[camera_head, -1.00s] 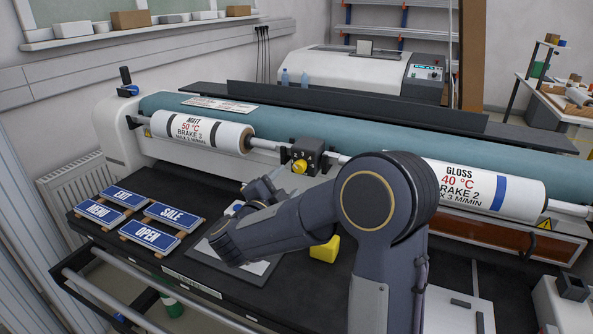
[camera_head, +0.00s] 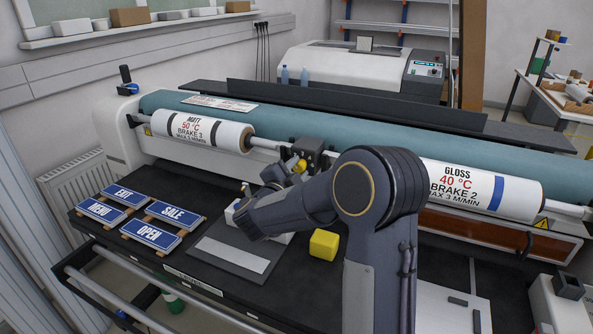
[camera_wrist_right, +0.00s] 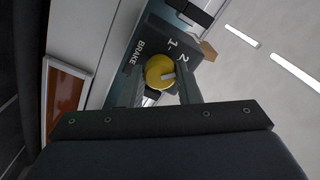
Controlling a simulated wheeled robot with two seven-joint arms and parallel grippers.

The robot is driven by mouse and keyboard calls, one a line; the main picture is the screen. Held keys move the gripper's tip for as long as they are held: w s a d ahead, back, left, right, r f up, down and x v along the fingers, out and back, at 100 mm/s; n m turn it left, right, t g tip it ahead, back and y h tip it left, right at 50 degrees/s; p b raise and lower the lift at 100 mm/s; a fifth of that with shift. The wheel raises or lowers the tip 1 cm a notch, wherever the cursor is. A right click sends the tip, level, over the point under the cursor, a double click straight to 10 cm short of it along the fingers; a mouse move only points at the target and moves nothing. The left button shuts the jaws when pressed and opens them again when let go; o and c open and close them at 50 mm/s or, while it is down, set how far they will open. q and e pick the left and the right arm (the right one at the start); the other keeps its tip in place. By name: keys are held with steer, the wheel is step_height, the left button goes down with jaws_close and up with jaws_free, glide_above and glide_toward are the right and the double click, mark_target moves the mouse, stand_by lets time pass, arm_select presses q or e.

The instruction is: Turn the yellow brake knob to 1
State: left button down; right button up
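The yellow brake knob (camera_head: 301,166) sits on a small dark brake block (camera_head: 313,150) on the laminator shaft, between the two film rolls. In the right wrist view the knob (camera_wrist_right: 157,70) carries a light grey pointer mark directed right, roughly toward the "2" side. The labels "1", "2" and "BRAKE" show above it. My right gripper (camera_head: 286,171) is close in front of the knob, and its arm hides part of the area. In the wrist view its fingers (camera_wrist_right: 161,88) are spread to either side of the knob; contact cannot be told. My left gripper is out of view.
The matt roll (camera_head: 200,131) is left of the block and the gloss roll (camera_head: 475,188) right of it. Blue sign plates (camera_head: 152,235) lie at left.

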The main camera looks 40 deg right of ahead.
steer(key=c, duration=0.4)
steer(key=n+p, duration=0.3)
steer(key=n, duration=0.1)
steer(key=shift+r, duration=0.15)
steer(key=shift+n+p, duration=1.55)
steer(key=shift+n, duration=0.95)
steer(key=shift+f, duration=0.2)
steer(key=o, duration=1)
